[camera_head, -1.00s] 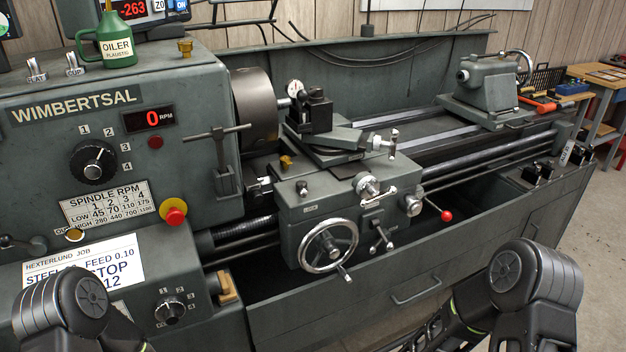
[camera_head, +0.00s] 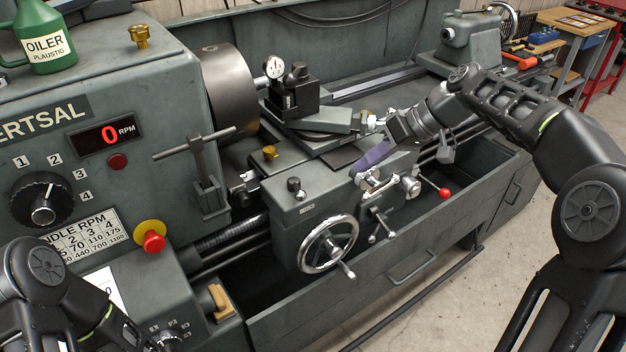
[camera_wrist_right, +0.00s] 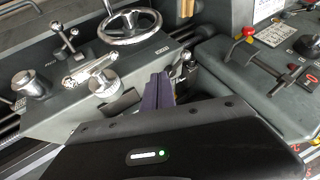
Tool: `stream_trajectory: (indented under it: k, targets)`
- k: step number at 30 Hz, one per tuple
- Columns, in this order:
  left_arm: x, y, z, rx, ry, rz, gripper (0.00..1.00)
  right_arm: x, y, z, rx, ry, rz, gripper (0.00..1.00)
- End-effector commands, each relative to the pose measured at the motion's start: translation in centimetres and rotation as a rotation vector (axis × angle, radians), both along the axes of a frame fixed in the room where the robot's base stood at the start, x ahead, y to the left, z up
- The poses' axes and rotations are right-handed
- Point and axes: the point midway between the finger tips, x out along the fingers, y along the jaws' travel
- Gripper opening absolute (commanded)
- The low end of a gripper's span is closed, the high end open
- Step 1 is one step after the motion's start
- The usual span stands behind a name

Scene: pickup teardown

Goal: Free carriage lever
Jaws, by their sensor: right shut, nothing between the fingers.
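The lathe carriage (camera_head: 300,215) is a dark green box. On its front are a silver handwheel (camera_head: 328,244), a small silver multi-armed lever (camera_head: 381,222) and a lever with a red ball (camera_head: 444,194). A silver crank (camera_head: 378,182) sits at its upper right. I cannot tell which is the task's lever. My right gripper (camera_head: 361,168) has purple fingers, shut and empty, pointing down beside the crank. In the right wrist view the fingers (camera_wrist_right: 157,92) stand beside the crank (camera_wrist_right: 92,74), with the small lever (camera_wrist_right: 65,40) and handwheel (camera_wrist_right: 130,26) beyond. My left gripper is out of view.
The tool post (camera_head: 293,92) and dial gauge (camera_head: 273,67) stand behind the carriage. The chuck (camera_head: 230,85) and headstock with a red stop button (camera_head: 154,241) are to the left. The tailstock (camera_head: 468,45) is at the back right. The drip tray (camera_head: 340,300) runs along the front.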

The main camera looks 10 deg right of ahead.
Motion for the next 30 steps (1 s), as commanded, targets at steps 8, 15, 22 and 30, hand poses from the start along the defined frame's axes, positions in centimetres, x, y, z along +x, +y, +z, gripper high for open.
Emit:
stream_trajectory:
  k: [8,15,22,30]
  targets:
    - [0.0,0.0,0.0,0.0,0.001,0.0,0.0,0.0,0.0,-0.2,0.0,0.002,-0.001,0.0]
    - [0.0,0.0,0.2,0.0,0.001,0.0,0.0,0.4,0.8,-1.2,0.0,0.004,-0.001,0.0]
    - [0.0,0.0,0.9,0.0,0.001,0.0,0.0,1.4,3.1,-4.0,0.001,0.007,0.003,0.0]
    - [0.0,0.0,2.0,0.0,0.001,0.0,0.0,2.8,6.3,-7.8,0.0,0.006,0.002,0.0]
